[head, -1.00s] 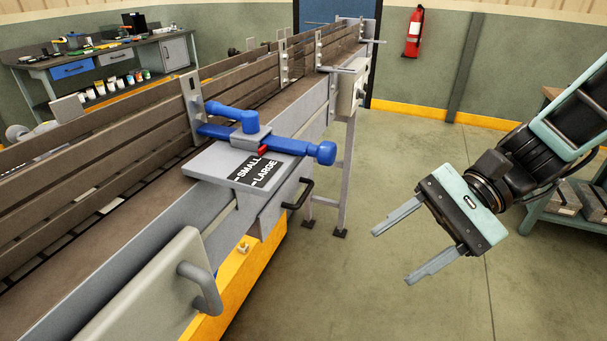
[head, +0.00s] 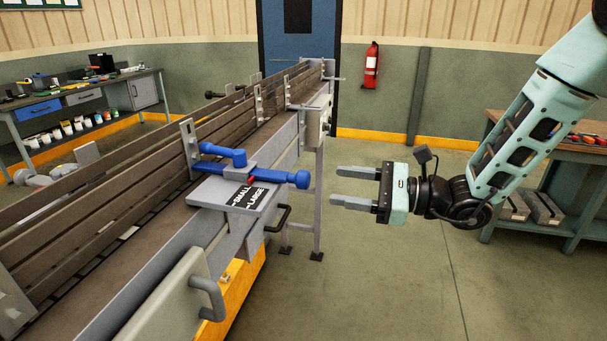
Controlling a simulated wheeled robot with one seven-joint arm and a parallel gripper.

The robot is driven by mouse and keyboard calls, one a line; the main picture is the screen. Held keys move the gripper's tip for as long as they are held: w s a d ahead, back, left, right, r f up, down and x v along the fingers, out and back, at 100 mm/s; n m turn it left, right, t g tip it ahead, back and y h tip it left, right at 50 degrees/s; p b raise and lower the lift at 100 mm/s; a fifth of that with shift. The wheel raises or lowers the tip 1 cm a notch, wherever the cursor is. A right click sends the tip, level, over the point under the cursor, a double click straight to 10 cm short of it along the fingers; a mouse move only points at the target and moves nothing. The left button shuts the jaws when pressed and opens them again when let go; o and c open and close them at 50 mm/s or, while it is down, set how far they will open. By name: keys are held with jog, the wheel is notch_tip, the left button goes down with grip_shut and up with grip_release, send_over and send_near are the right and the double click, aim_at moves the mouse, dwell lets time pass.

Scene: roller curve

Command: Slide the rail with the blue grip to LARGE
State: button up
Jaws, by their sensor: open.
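The blue grip (head: 297,179) is the knob at the right end of a blue bar that runs across a grey plate (head: 215,195) on the conveyor's near side. A blue clamp handle (head: 225,153) stands above the bar. A label (head: 249,195) reads SMALL and LARGE, with a small red pointer (head: 251,180) beside the SMALL end. The brown rail (head: 130,193) runs along the conveyor behind the plate, joined by an upright bracket (head: 189,146). My gripper (head: 343,187) is open and empty, its fingers pointing left, to the right of the blue grip and apart from it.
A black handle (head: 279,217) sticks out below the plate. A grey box (head: 317,120) is mounted on the conveyor farther back. A workbench (head: 560,147) stands at the right. The floor (head: 400,270) between the conveyor and the workbench is clear.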

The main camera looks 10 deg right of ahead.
aim_at(309, 181)
jog(key=p+x, duration=0.2)
jog(key=x, duration=0.6)
jog(key=shift+w+a, duration=0.15)
jog(key=shift+a, duration=0.15)
